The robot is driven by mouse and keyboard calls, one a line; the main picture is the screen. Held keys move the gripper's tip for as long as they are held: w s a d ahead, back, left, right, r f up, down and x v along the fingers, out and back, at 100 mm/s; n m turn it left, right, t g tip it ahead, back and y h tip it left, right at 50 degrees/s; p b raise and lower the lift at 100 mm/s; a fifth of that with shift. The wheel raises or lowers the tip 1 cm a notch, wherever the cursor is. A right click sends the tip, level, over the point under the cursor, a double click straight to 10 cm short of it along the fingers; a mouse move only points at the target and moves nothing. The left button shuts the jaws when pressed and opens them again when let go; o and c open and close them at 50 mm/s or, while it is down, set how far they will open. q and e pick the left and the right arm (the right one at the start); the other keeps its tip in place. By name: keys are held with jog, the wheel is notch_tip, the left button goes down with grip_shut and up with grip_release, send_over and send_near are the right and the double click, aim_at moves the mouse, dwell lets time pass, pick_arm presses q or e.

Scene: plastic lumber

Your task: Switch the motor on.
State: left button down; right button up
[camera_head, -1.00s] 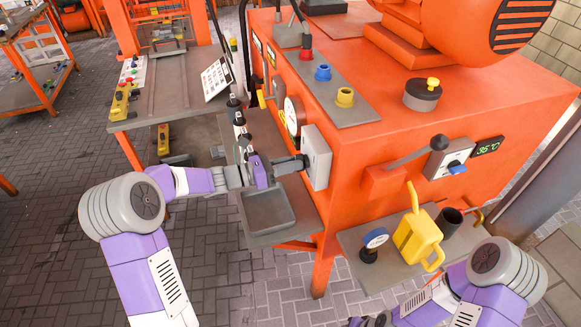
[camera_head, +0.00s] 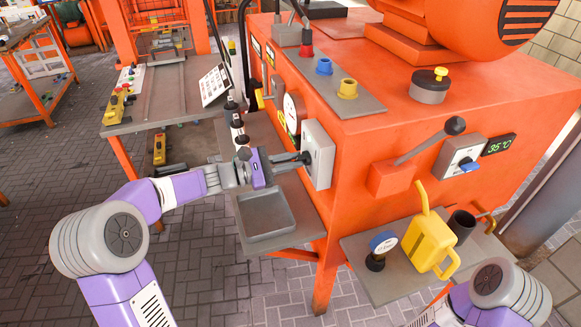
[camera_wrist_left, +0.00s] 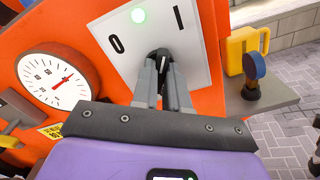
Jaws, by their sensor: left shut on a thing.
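The motor switch is a pale grey box (camera_head: 319,160) on the orange machine's side. In the left wrist view its white face plate (camera_wrist_left: 185,22) carries the marks O and I, a bright green light (camera_wrist_left: 138,15) and a black rotary knob (camera_wrist_left: 158,54). My left gripper (camera_head: 300,158) reaches the switch from the left. In the left wrist view its fingers (camera_wrist_left: 166,75) are shut on the knob and hide part of it. The knob's exact angle is hard to tell. Of my right arm only links show, at the lower right; its gripper is out of view.
A round gauge (camera_wrist_left: 57,80) sits left of the switch. A grey tray (camera_head: 266,214) lies below my left gripper.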

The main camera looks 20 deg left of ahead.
pick_arm(q)
jog(key=shift+m, duration=0.4)
jog(key=c, duration=1.1)
grip_release()
jog(key=shift+c, duration=0.2)
jog(key=p+v, duration=0.1)
jog(key=v, duration=0.6)
jog(key=shift+s+a, duration=0.2)
jog(key=shift+a, duration=0.05)
